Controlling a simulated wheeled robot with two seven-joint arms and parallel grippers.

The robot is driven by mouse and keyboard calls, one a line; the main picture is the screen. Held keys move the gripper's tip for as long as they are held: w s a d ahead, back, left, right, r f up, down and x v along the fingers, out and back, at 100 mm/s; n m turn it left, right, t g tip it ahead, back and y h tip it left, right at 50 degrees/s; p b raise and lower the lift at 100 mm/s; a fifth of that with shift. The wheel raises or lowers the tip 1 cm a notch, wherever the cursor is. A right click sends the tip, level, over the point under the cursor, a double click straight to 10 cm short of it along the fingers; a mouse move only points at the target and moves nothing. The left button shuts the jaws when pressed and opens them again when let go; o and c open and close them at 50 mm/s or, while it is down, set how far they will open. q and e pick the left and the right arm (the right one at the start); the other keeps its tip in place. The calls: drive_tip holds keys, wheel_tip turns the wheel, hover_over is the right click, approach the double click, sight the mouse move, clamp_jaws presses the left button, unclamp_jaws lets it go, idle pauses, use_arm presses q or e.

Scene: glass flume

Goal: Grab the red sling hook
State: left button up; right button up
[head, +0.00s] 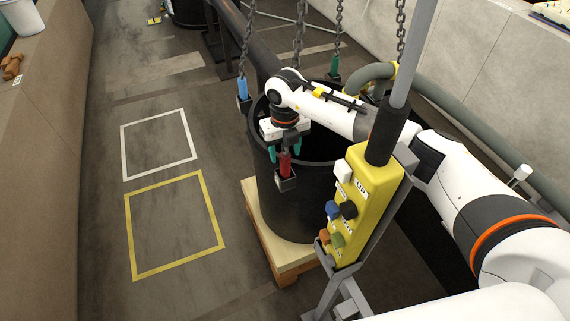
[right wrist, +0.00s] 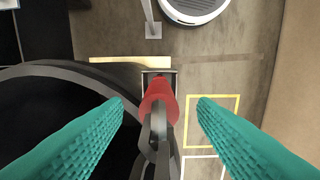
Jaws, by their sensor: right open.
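The red sling hook (head: 285,166) hangs at the near rim of the large black tub (head: 262,190), with a dark square end below its red sleeve. My right gripper (head: 285,151) is over it, with its teal fingers open on either side of the sleeve. In the right wrist view the red sling hook (right wrist: 158,95) shows between the two spread fingers (right wrist: 162,108), with a visible gap on both sides. Dark chain links run from the sleeve toward the bottom of that view. My wrist hides the chain above the hook in the head view. My left gripper is not in view.
A blue hook (head: 242,88) and a green hook (head: 334,66) hang on chains at the tub. A yellow pendant box (head: 356,205) on a pole stands close to my right arm. The tub stands on a wooden pallet (head: 262,232). Floor with yellow and white squares lies clear at left.

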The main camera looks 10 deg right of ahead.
drive_tip(key=shift+d+f, duration=0.1)
drive_tip(key=shift+f, duration=0.3)
clamp_jaws()
drive_tip(key=shift+w+r, duration=0.1)
